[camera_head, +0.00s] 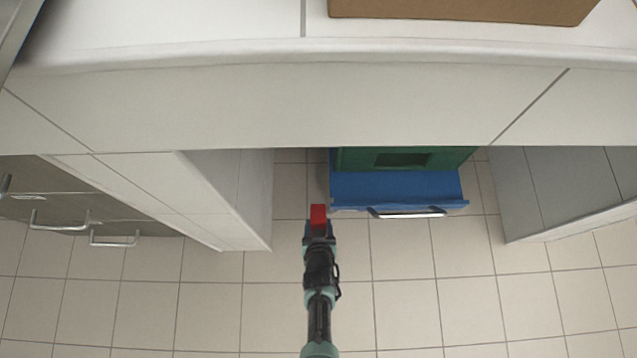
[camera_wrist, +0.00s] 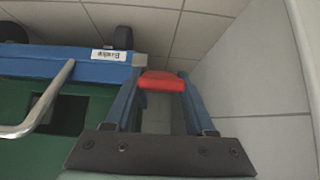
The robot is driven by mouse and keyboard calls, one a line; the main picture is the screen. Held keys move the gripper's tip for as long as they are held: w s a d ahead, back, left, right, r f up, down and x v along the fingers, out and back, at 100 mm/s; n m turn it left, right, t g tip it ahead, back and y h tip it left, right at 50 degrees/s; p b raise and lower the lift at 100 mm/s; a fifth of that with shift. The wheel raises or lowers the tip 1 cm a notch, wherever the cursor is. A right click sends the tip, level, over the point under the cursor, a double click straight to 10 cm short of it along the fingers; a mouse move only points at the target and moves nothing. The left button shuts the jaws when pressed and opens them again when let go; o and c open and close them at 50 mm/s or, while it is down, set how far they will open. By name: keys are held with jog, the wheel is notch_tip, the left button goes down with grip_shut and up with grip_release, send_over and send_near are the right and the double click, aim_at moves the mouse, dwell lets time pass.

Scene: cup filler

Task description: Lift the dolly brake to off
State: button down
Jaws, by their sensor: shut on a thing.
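The dolly is a blue platform (camera_head: 395,190) under the counter, and its blue edge also shows in the wrist view (camera_wrist: 65,65). The red brake lever (camera_head: 318,213) is at the dolly's front left corner; in the wrist view the red lever (camera_wrist: 162,82) lies between my two blue fingers. My gripper (camera_head: 318,228) is shut on the brake lever, and its fingers show in the wrist view (camera_wrist: 160,98). How far the lever is tilted cannot be told. The lever's joint with the dolly is mostly hidden.
A green crate (camera_head: 350,158) sits on the dolly. A silver handle (camera_head: 408,213) is at the dolly's front. A white cabinet wall (camera_wrist: 250,85) stands close beside my gripper. A cardboard box (camera_head: 460,10) is on the counter (camera_head: 200,40). The tiled floor in front (camera_head: 480,290) is clear.

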jog(key=shift+c, duration=1.2)
grip_release()
jog(key=shift+r, duration=0.1)
jog(key=p+v, duration=1)
jog(key=v, duration=0.3)
jog(key=shift+s, duration=0.1)
